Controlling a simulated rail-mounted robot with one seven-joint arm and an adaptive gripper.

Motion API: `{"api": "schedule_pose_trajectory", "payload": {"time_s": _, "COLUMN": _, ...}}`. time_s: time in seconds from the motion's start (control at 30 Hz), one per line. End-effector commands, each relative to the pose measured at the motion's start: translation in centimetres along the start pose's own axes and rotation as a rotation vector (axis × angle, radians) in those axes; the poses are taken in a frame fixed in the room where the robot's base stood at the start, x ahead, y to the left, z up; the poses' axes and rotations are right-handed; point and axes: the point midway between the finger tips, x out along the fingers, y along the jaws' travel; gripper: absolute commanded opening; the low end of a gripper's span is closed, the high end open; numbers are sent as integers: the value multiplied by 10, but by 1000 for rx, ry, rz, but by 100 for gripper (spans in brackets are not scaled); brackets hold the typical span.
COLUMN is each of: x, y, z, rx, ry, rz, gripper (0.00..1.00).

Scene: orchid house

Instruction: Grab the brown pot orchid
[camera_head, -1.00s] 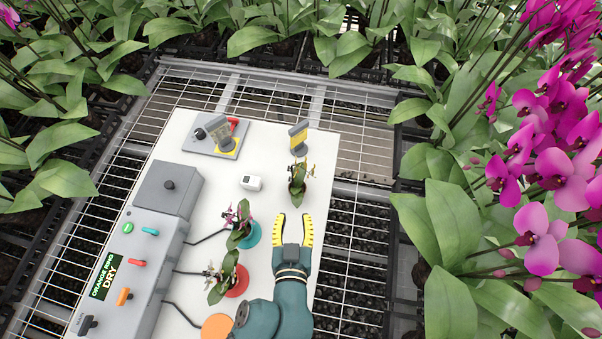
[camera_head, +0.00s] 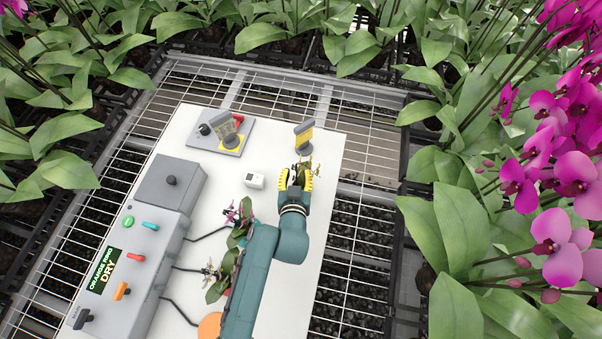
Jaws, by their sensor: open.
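The orchid (camera_head: 304,170) at the right side of the white board, near its back, shows only as leaves and a stem top. Its pot is hidden and its colour cannot be seen. My gripper (camera_head: 295,180) is open, with its yellow-padded fingers on either side of this orchid. Whether the fingers touch the pot cannot be told. A second orchid with purple flowers (camera_head: 234,214) and a third orchid (camera_head: 216,283) stand further forward, left of my arm and partly hidden by it.
A yellow and grey tag (camera_head: 303,135) stands just behind the orchid. A grey plate (camera_head: 213,142) with another tag is at the back. A grey control box (camera_head: 150,240) with a screen reading "ORANGE RING DRY" fills the left side.

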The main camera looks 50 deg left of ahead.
Motion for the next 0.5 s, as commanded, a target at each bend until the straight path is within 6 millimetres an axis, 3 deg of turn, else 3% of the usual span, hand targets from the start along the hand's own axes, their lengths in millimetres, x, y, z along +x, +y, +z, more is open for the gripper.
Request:
{"api": "schedule_pose_trajectory", "payload": {"time_s": 0.23, "x": 3, "y": 0, "z": 1, "rx": 0, "ry": -1, "rz": 0, "gripper": 42}}
{"api": "schedule_pose_trajectory", "payload": {"time_s": 0.43, "x": 2, "y": 0, "z": 1, "rx": 0, "ry": -1, "rz": 0, "gripper": 3}}
{"api": "schedule_pose_trajectory", "payload": {"time_s": 0.5, "x": 2, "y": 0, "z": 1, "rx": 0, "ry": -1, "rz": 0, "gripper": 0}}
